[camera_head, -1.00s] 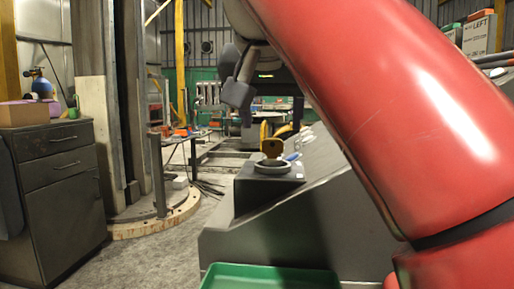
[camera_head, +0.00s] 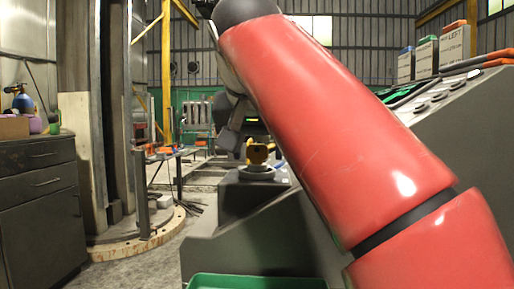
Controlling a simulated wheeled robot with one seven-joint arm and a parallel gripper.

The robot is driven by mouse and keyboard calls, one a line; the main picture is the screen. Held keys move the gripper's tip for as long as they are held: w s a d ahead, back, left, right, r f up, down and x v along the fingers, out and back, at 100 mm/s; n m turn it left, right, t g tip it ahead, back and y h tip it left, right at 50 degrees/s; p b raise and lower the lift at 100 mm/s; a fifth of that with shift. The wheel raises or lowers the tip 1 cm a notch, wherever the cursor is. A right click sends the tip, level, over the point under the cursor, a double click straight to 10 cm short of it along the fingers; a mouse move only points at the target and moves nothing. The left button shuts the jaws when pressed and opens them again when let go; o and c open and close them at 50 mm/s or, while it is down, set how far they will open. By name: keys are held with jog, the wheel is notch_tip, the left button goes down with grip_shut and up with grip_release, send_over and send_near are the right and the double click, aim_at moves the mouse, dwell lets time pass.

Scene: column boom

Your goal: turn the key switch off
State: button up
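The key (camera_head: 258,152) is brass-yellow and stands upright in a round grey collar (camera_head: 257,173) on top of a dark switch box (camera_head: 240,195), near the middle of the view. My gripper (camera_head: 237,139) is dark grey and hangs beside the key's head, on its left in the picture. The fingertips are at about the height of the key's head. Whether they touch the key cannot be told. My red arm hides part of the gripper, and the gap between the fingers does not show clearly.
A sloped grey console (camera_head: 460,125) with round controls runs along the right, behind my arm. A green tray (camera_head: 255,282) lies at the bottom front.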

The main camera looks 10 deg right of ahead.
jog(key=c, duration=0.9)
jog(key=shift+n+y, duration=0.3)
jog(key=n+y+p, duration=0.1)
jog(key=n, duration=0.1)
jog(key=n+y+p, duration=0.2)
jog(key=shift+d+r, duration=0.1)
jog(key=shift+r, duration=0.1)
jog(key=shift+f+n+g+y+p, duration=0.1)
jog(key=shift+n+g+y+p, duration=0.3)
jog(key=shift+n+y+p, duration=1)
jog(key=shift+n+b, duration=0.3)
jog(key=shift+n, duration=0.1)
jog(key=o, duration=1)
